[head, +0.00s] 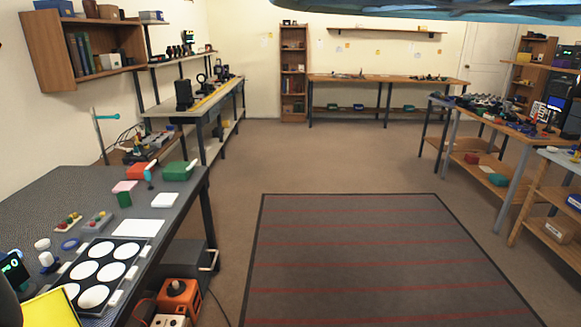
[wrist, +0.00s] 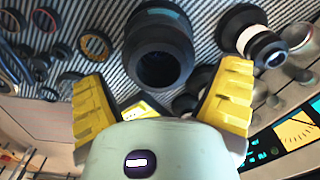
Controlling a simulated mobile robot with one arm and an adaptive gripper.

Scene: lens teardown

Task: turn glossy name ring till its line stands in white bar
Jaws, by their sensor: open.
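A dark lens barrel (wrist: 160,45) stands in the upper middle of the wrist view, its dark round opening facing me. My gripper (wrist: 160,103) is open, its two yellow fingers wide apart. The barrel is beyond and between the fingers, and I see no contact. A second dark lens part with a pale band (wrist: 259,44) lies to the right. In the head view I cannot pick out the lens.
Several loose rings, one orange-edged (wrist: 94,44), lie on the striped mat (wrist: 205,15). A lit screen (wrist: 295,127) is at right. In the head view, a black tray with white discs (head: 128,255) lies on the left bench; the floor by the striped rug (head: 370,260) is clear.

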